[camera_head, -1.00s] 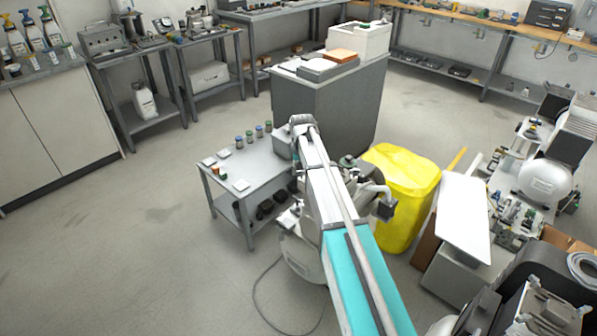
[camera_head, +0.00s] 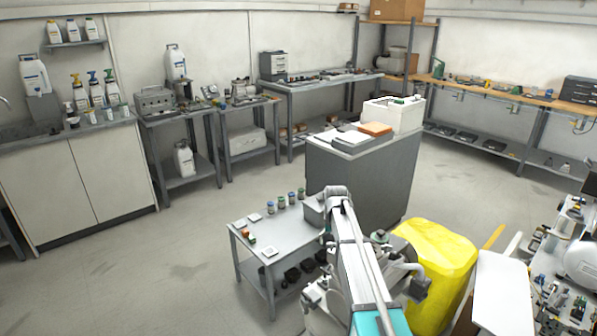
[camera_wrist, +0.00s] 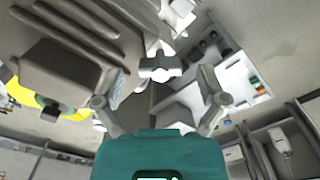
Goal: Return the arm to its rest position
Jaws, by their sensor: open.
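My arm (camera_head: 352,262) rises from the bottom of the head view, with a teal section lowest and a bend at its top, beside a small grey table. My gripper (camera_wrist: 162,72) shows in the wrist view, its two fingers spread wide with nothing held between them. A pale part with a dark grey end lies beyond the fingers. I cannot clearly make out the gripper in the head view, where the arm's parts overlap.
The small grey table (camera_head: 262,238) with several jars is left of my arm. A grey cabinet (camera_head: 365,180) is behind. Compressor equipment (camera_head: 575,255) fills the right side. Open floor (camera_head: 150,270) lies to the left.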

